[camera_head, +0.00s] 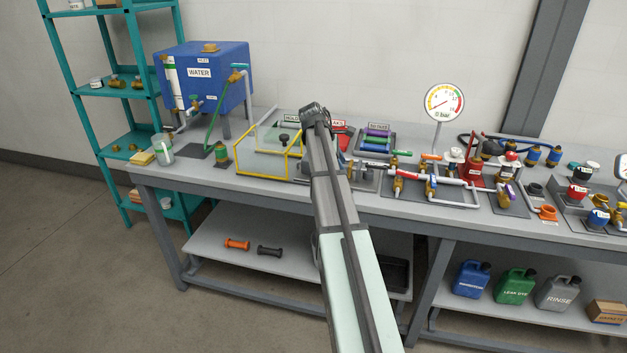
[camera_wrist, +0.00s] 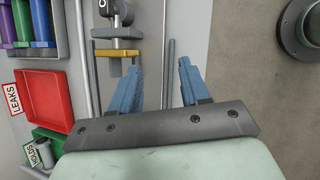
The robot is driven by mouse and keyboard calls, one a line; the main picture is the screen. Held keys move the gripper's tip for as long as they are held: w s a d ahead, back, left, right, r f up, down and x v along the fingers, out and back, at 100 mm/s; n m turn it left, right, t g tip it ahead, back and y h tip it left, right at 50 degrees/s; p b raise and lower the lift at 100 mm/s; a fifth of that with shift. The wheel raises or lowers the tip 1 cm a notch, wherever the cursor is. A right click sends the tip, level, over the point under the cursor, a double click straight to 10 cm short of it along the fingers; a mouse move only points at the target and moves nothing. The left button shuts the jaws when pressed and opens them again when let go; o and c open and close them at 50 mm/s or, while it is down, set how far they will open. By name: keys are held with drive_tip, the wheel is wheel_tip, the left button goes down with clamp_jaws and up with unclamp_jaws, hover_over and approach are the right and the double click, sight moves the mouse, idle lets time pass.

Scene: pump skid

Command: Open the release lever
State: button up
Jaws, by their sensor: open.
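My gripper (camera_head: 315,112) is at the far end of my arm, above the back middle of the bench in the head view. In the wrist view its two blue fingers (camera_wrist: 160,68) stand apart with nothing held between them. A grey fixture (camera_wrist: 118,32) with a yellow bar (camera_wrist: 117,54) lies just beyond the left finger, apart from it. No part is marked as the release lever, and I cannot tell whether this bar is it. My arm hides part of the bench in the head view.
A red LEAKS tray (camera_wrist: 57,92) and a green HOLDS tray (camera_wrist: 42,146) lie left of the fingers. A yellow-edged clear guard (camera_head: 262,158) stands left of my arm. Pipework with valves (camera_head: 430,183) and a gauge (camera_head: 444,103) are on the right.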

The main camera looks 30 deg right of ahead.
drive_tip(key=shift+n+t+h, duration=0.4)
drive_tip(key=shift+n+t, duration=0.1)
drive_tip(key=shift+t, duration=0.3)
drive_tip(key=a+f, duration=0.1)
drive_tip(key=a, duration=0.2)
drive_tip(key=w+a+f, duration=0.1)
drive_tip(key=a+f, duration=0.1)
drive_tip(key=a, duration=0.1)
drive_tip(key=w+a+f, duration=0.1)
drive_tip(key=a, duration=0.1)
drive_tip(key=shift+a+f, duration=0.4)
